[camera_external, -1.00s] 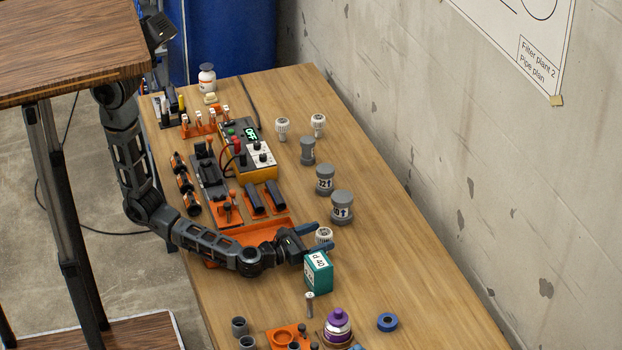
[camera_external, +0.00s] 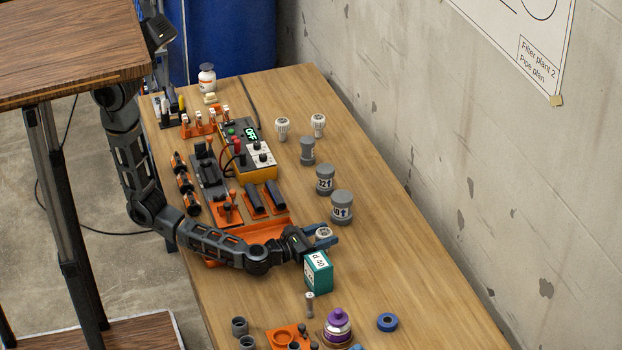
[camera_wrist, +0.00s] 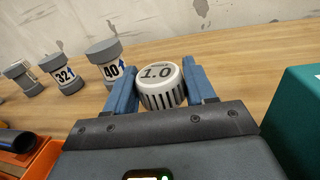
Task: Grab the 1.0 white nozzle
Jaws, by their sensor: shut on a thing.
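The white nozzle (camera_wrist: 161,84) is marked 1.0 on its top and has dark slots around its side. It sits between the two blue fingers of my gripper (camera_wrist: 160,85) in the wrist view. My gripper is shut on it. In the external view the nozzle (camera_external: 323,233) shows as a small white top between the fingers of my gripper (camera_external: 322,238), at the right of the orange tray. The fingers hide its lower sides, so I cannot tell whether it touches the table.
A green box (camera_external: 318,273) marked d 40 stands close beside my gripper. Grey pipe pieces marked 40 (camera_external: 341,207) and 32 (camera_external: 325,180) stand farther back. An orange tray (camera_external: 262,231) lies left of the gripper.

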